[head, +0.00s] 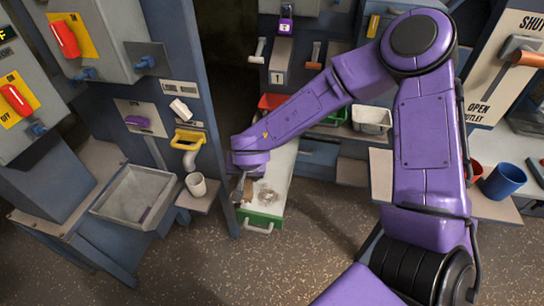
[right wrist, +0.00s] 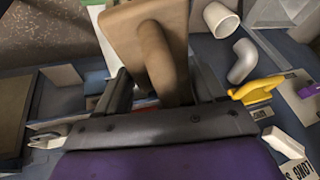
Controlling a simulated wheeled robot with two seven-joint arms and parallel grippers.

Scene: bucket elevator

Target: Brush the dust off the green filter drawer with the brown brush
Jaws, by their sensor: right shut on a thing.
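The green filter drawer (head: 262,219) is pulled out from the blue machine, low in the middle of the head view. A patch of grey dust (head: 267,194) lies on its pale top. My right gripper (head: 240,188) is shut on the brown brush at the drawer's left side. In the right wrist view the brush (right wrist: 128,32) shows large, with its round handle between the fingers. Its bristles are hidden, so I cannot tell whether it touches the drawer. My left gripper is not in view.
A white cup (head: 196,185) stands on a small shelf left of the drawer, below a yellow-handled spout (head: 188,140). A blue post (head: 205,100) rises close to my right gripper. A grey bin (head: 133,196) is further left. A blue cup (head: 503,181) stands far right.

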